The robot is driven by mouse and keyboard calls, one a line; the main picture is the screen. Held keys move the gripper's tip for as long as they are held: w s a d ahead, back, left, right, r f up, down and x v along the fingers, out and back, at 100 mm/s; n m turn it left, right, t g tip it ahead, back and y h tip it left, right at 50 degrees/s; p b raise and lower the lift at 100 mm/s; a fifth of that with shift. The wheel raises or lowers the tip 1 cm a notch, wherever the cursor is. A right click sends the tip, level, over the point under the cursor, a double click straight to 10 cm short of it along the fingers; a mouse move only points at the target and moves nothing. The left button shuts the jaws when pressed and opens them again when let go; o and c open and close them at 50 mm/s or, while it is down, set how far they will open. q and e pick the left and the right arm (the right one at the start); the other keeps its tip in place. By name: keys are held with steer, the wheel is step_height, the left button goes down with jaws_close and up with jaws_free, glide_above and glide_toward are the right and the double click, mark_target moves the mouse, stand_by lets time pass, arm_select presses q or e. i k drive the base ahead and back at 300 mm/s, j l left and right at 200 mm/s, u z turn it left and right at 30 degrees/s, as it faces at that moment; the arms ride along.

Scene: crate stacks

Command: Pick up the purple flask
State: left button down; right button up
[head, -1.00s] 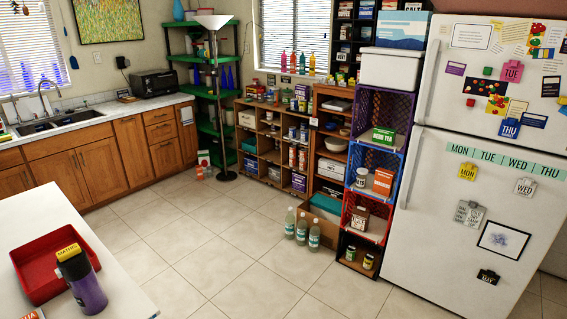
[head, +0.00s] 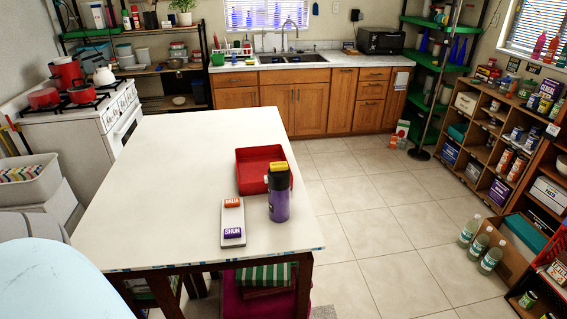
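The purple flask (head: 279,204) stands upright on the white table (head: 170,190) near its right edge. It has a dark upper part and a yellow label on its top. It stands in front of the red tray (head: 243,187) and hides part of the tray's near right corner. Neither of my grippers shows in the head view.
A white holder with an orange and a purple piece (head: 232,224) lies left of the flask. Clear tiled floor (head: 375,225) lies right of the table. Several bottles (head: 480,246) stand by the shelves at right. A light blue rounded surface (head: 40,285) fills the lower left corner.

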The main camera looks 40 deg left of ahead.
mark_target(279, 182)
steer(key=u, duration=1.7)
